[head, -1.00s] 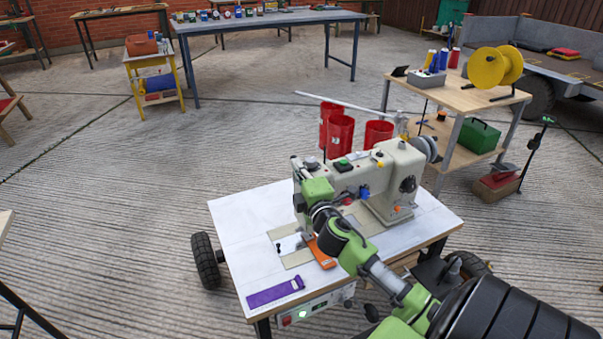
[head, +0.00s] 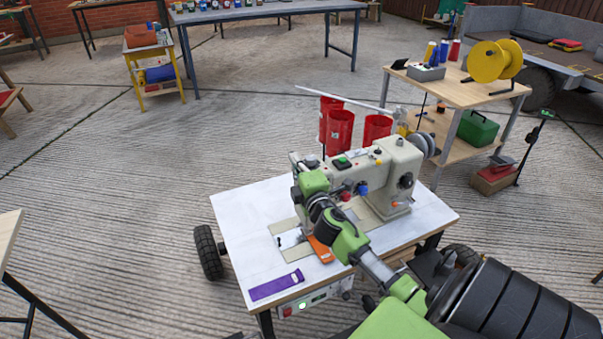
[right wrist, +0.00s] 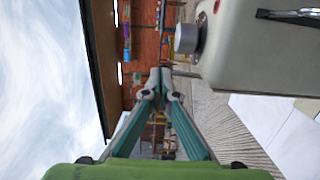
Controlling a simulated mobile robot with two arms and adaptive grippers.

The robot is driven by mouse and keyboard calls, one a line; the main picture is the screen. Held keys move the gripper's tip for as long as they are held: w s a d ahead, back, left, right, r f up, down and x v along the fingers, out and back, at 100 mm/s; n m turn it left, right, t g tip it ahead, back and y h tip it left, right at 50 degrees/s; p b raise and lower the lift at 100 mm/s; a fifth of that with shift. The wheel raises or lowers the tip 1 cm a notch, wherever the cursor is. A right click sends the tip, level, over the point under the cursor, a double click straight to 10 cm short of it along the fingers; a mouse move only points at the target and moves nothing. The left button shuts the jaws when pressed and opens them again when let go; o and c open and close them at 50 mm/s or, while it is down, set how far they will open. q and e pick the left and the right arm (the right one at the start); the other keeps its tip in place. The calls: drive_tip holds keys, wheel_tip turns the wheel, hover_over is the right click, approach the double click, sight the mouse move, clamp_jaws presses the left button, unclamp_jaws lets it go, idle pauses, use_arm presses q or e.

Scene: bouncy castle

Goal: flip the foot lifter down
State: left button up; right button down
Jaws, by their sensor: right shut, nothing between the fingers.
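The cream sewing machine (head: 390,168) stands on a white-topped table (head: 235,235). My right gripper (head: 308,180) is at the left end of its head, with my arm reaching in from the lower right. In the right wrist view its fingers (right wrist: 160,82) are shut and empty, their tips together. The machine body (right wrist: 250,50) fills the upper right there, with a round grey knob (right wrist: 187,38) on its end. A thin grey bar shows just past the fingertips; I cannot tell whether it is the foot lifter. My left gripper is out of view.
An orange piece (head: 320,249) lies by the needle area and a purple strip (head: 276,285) at the table's front left. Red bins (head: 340,130) stand behind the machine. A wooden cart (head: 455,90) with a yellow spool (head: 495,60) is at the right.

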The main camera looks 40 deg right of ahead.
drive_tip(key=x, duration=0.3)
drive_tip(key=shift+w+r, duration=0.2)
drive_tip(key=shift+w, duration=0.05)
drive_tip(key=shift+w+d+f, duration=0.1)
drive_tip(key=shift+w+f, duration=0.05)
drive_tip(key=shift+w, duration=0.45)
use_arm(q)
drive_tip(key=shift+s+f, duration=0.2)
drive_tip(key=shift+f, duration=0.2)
use_arm(e)
drive_tip(key=shift+w+d+f, duration=0.1)
drive_tip(key=shift+w+d, duration=0.05)
drive_tip(key=shift+w, duration=0.2)
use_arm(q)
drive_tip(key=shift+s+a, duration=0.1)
